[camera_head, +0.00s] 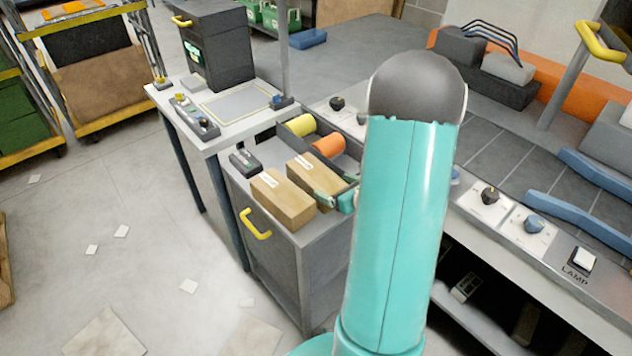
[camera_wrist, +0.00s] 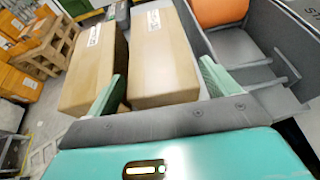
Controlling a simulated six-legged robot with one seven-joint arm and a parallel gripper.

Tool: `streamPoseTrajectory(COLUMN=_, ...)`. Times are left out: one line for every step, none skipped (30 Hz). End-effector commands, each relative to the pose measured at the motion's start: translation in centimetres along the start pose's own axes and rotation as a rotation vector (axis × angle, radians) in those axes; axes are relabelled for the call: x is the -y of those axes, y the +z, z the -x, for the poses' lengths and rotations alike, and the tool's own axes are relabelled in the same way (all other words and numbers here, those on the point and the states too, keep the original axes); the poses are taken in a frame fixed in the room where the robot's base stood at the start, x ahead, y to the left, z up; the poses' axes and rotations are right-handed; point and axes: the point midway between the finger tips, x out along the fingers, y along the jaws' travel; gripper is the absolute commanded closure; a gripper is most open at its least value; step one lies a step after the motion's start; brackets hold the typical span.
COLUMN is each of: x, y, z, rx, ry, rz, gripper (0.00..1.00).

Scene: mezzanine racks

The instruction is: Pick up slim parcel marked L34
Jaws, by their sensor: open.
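Two slim brown parcels with white labels lie side by side on a grey cart top. The label print is too small to read, so I cannot tell which is L34. The left parcel (camera_head: 283,203) also shows in the wrist view (camera_wrist: 92,72). The right parcel (camera_head: 312,176) lies straight ahead of my gripper in the wrist view (camera_wrist: 160,78). My gripper (camera_head: 336,200) is open at the near end of the right parcel. In the wrist view its green fingers (camera_wrist: 161,68) stand on either side of that parcel, the left one near the gap between parcels. Contact is unclear.
A grey bin (camera_wrist: 245,50) with an orange roll (camera_head: 330,146) and a yellow roll (camera_head: 298,125) stands close to the right parcel. A small dark device (camera_head: 244,161) lies behind the parcels. A yellow handle (camera_head: 256,225) is on the cart front.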

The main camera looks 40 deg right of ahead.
Motion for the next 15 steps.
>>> streamPoseTrajectory(x=0.0, y=0.0, z=-0.3, rx=0.000, ry=0.001, rz=0.001, gripper=0.13)
streamPoseTrajectory(x=0.0, y=0.1, z=-0.5, rx=0.000, ry=0.001, rz=0.001, gripper=0.13)
streamPoseTrajectory(x=0.0, y=0.1, z=-0.8, rx=0.000, ry=0.001, rz=0.001, gripper=0.13)
streamPoseTrajectory(x=0.0, y=0.1, z=-1.1, rx=0.000, ry=0.001, rz=0.000, gripper=0.13)
streamPoseTrajectory(x=-0.1, y=0.2, z=-1.4, rx=0.000, ry=0.002, rz=0.000, gripper=0.13)
streamPoseTrajectory(x=-0.1, y=0.2, z=-2.0, rx=0.000, ry=0.003, rz=0.001, gripper=0.13)
streamPoseTrajectory(x=-0.1, y=0.3, z=-2.5, rx=0.000, ry=0.003, rz=0.001, gripper=0.13)
streamPoseTrajectory(x=-0.1, y=0.4, z=-3.0, rx=0.000, ry=0.003, rz=0.001, gripper=0.13)
streamPoseTrajectory(x=-0.1, y=0.4, z=-3.7, rx=0.000, ry=0.003, rz=0.001, gripper=0.13)
streamPoseTrajectory(x=-0.1, y=0.4, z=-4.1, rx=-0.001, ry=0.003, rz=0.001, gripper=0.13)
streamPoseTrajectory(x=-0.1, y=0.4, z=-4.5, rx=-0.001, ry=0.003, rz=0.000, gripper=0.13)
streamPoseTrajectory(x=-0.1, y=0.4, z=-4.9, rx=0.000, ry=0.001, rz=0.000, gripper=0.13)
streamPoseTrajectory(x=-0.1, y=0.4, z=-5.1, rx=0.001, ry=0.001, rz=0.001, gripper=0.13)
streamPoseTrajectory(x=-0.1, y=0.4, z=-5.3, rx=0.001, ry=0.001, rz=0.001, gripper=0.13)
streamPoseTrajectory(x=-0.1, y=0.4, z=-5.4, rx=0.000, ry=0.001, rz=0.001, gripper=0.13)
